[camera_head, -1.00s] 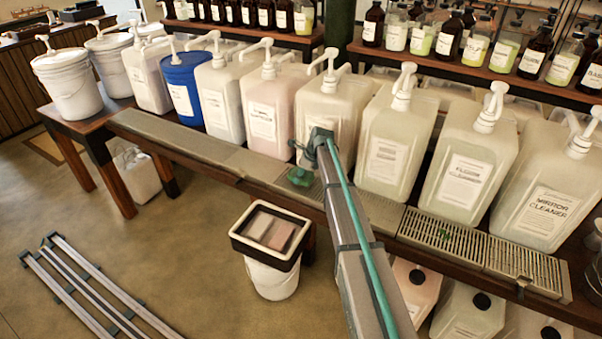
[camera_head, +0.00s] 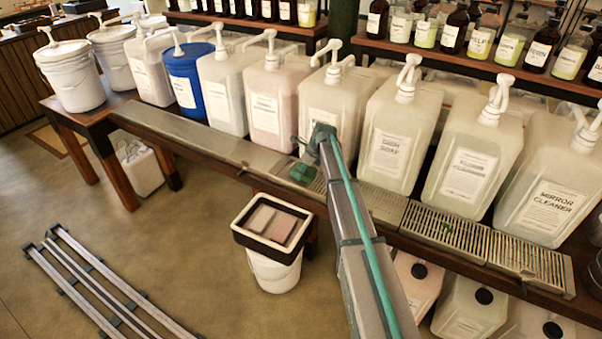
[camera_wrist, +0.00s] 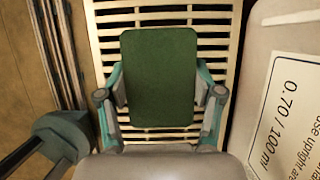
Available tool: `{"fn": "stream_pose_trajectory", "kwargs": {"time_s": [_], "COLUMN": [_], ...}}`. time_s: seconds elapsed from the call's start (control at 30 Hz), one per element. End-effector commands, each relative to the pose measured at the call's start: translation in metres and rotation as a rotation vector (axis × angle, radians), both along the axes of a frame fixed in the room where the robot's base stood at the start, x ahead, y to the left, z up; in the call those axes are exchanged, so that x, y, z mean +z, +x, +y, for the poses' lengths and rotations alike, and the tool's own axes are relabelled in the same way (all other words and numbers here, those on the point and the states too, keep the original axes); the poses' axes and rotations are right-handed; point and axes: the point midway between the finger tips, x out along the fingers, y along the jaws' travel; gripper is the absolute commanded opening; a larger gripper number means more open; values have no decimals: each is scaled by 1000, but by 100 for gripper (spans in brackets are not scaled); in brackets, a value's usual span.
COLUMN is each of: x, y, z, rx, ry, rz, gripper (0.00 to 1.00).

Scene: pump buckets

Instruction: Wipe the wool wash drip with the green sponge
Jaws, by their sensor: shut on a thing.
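My gripper (camera_wrist: 160,92) is shut on the green sponge (camera_wrist: 160,70), a flat dark green block held between its two fingers. In the wrist view the sponge is over a slatted drip grate (camera_wrist: 215,30); I cannot tell whether it touches. In the head view the sponge (camera_head: 303,172) is small and low in front of the row of jugs, below my gripper (camera_head: 312,150). A small green spot (camera_head: 446,228) shows on the drip grate (camera_head: 415,222) further right. I cannot read a wool wash label, and no drip shows around the sponge, which hides part of the grate.
Large pump jugs, such as the mirror cleaner jug (camera_head: 548,190), stand close behind the grates. A blue bucket (camera_head: 184,80) stands further left. Rails (camera_head: 75,270) lie on the floor.

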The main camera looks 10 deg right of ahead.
Motion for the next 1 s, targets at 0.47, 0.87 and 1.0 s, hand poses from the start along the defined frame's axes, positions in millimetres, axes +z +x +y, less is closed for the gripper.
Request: {"fn": "stream_pose_trajectory", "kwargs": {"time_s": [0.47, 0.87, 1.0], "x": [51, 81, 82], "y": [2, 2, 2], "z": [-1, -1, -1], "rx": [1, 1, 2], "ry": [-1, -1, 0], "rz": [-1, -1, -1], "gripper": [38, 38, 38]}}
